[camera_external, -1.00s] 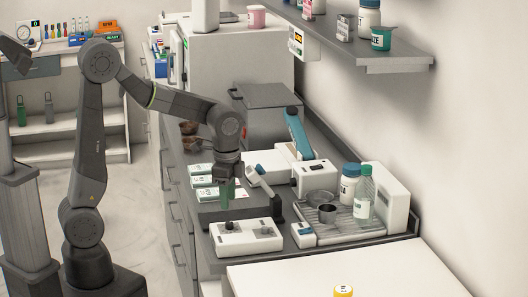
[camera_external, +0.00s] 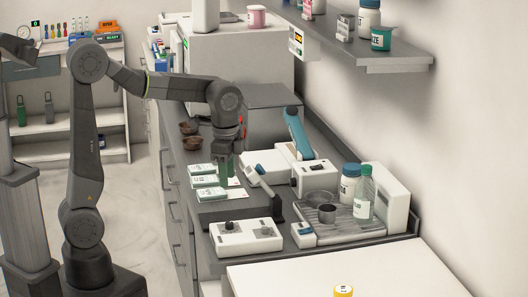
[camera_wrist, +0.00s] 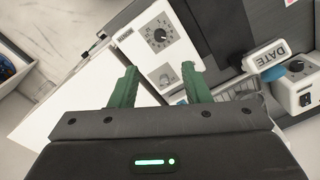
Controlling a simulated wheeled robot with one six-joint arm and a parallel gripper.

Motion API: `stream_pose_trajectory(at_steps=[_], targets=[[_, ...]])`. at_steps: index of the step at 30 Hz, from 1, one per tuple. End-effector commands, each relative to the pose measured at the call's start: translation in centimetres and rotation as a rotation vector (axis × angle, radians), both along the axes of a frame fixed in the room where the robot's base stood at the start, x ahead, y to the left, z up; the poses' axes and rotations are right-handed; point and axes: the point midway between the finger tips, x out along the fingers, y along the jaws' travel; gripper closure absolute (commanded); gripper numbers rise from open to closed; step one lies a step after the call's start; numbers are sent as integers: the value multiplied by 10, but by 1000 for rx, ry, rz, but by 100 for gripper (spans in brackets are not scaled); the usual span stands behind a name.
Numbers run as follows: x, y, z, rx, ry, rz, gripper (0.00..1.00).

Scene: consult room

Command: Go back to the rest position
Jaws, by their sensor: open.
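My gripper (camera_external: 225,166) hangs over the grey counter in the outside view, its green fingers pointing down just above the white and green packs (camera_external: 208,182). In the wrist view my gripper (camera_wrist: 160,88) has its two green fingers spread apart with nothing between them. Beyond the fingertips is a white box with a round dial (camera_wrist: 158,38), which also stands at the counter front in the outside view (camera_external: 245,238).
A dark-handled stamp-like tool (camera_external: 262,184) stands close to the right of my gripper. A tray (camera_external: 345,232) with a metal cup and bottles (camera_external: 350,184) lies further right. A wall shelf (camera_external: 375,50) hangs above.

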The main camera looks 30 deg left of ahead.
Motion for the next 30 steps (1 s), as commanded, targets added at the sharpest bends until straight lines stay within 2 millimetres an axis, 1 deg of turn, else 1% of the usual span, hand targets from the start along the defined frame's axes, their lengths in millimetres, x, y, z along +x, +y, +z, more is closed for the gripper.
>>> stream_pose_trajectory(at_steps=[4, 7, 15, 21, 27, 30], targets=[[0, 0, -10, 2, 3, 0, 57], [0, 1, -24, 3, 4, 0, 57], [2, 1, -77, 4, 6, 0, 57], [4, 2, -113, 3, 4, 0, 57], [5, 2, -133, 1, 2, 0, 57], [5, 2, -138, 1, 2, 0, 57]])
